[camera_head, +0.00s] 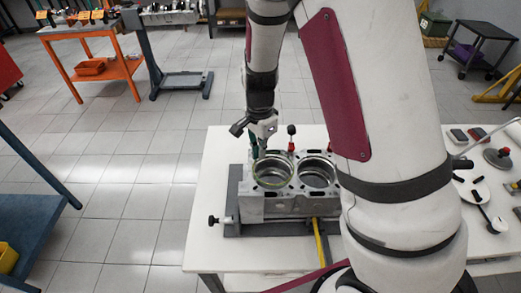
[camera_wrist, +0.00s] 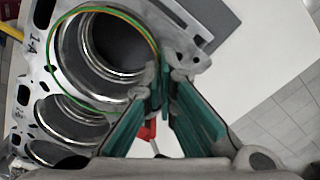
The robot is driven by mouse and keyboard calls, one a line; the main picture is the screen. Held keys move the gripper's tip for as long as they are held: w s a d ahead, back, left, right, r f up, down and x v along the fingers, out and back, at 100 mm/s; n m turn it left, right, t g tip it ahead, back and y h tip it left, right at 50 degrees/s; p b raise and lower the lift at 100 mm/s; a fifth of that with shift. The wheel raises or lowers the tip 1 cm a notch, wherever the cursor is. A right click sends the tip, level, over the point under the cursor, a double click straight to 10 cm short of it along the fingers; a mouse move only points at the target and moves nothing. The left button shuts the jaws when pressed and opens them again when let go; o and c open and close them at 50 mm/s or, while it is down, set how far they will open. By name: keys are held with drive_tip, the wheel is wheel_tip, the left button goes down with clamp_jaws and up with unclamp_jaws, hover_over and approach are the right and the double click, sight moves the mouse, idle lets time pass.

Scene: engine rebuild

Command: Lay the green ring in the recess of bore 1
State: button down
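The engine block (camera_head: 280,205) lies on a dark plate on the white table, with its round bores facing up. The thin green ring (camera_wrist: 52,66) runs around the mouth of the end bore, bore 1 (camera_wrist: 85,50); it also shows in the head view (camera_head: 257,180). Whether it sits in the recess or just above it, I cannot tell. My gripper (camera_wrist: 164,80) points down at the bore's rim, its green-padded fingers close together at the tips. The ring's edge runs to the fingertips, which appear shut on it. The fingertips hide that part of the ring.
A second bore (camera_head: 316,172) lies beside the first. A yellow bar (camera_head: 319,240) is at the block's front. Small parts and a white disc (camera_head: 473,187) lie on the table's right side. The table's left end is mostly clear.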

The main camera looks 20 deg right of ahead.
drive_tip(key=shift+a+f, duration=0.15)
drive_tip(key=shift+f, duration=0.4)
idle(0.5)
drive_tip(key=c, duration=1.7)
unclamp_jaws()
drive_tip(key=shift+r, duration=0.1)
drive_tip(key=shift+r+p, duration=1.35)
drive_tip(key=shift+r, duration=1.55)
